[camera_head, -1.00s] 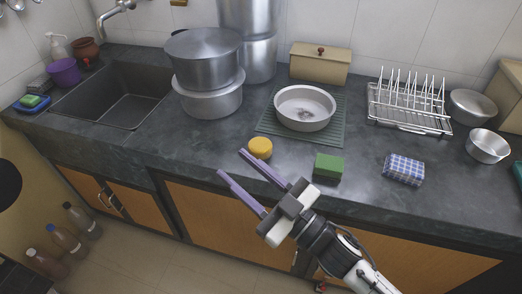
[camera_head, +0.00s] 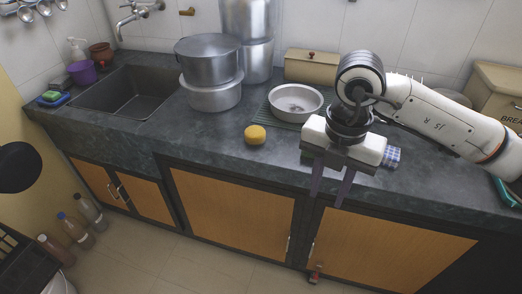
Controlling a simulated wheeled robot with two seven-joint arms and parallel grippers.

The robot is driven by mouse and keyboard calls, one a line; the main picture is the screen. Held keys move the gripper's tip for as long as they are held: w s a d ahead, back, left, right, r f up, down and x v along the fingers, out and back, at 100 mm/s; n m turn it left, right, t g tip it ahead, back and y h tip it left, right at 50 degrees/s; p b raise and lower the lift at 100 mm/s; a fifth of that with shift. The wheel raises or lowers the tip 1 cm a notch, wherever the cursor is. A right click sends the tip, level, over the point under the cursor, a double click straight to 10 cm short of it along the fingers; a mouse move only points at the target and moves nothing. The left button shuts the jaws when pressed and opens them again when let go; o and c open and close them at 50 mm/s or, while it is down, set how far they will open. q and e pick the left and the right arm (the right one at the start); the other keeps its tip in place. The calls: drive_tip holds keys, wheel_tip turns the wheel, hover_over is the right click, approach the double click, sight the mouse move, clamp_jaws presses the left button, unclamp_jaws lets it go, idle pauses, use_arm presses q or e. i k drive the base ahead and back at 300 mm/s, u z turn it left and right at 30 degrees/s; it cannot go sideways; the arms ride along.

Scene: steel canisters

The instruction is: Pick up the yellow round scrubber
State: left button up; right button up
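The yellow round scrubber (camera_head: 255,135) lies on the dark stone counter, in front of the steel pots and left of the steel bowl. My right gripper (camera_head: 331,190) is to the right of the scrubber, at the counter's front edge, with its two purple fingers pointing down and apart. Nothing shows between the fingers. The green scrubber seen earlier is hidden behind my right gripper. My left gripper is not in view; a dark rounded shape at the left edge is unclear.
A steel bowl (camera_head: 296,101) sits on a green mat behind the gripper. Stacked steel pots (camera_head: 209,72) stand behind the scrubber, with the sink (camera_head: 130,94) further left. A blue checked cloth block (camera_head: 391,156) shows beside my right gripper. Counter around the scrubber is clear.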

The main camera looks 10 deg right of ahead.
sight(254, 135)
drive_tip(key=z, duration=1)
drive_tip(key=i, duration=1.1)
drive_tip(key=u, duration=2.05)
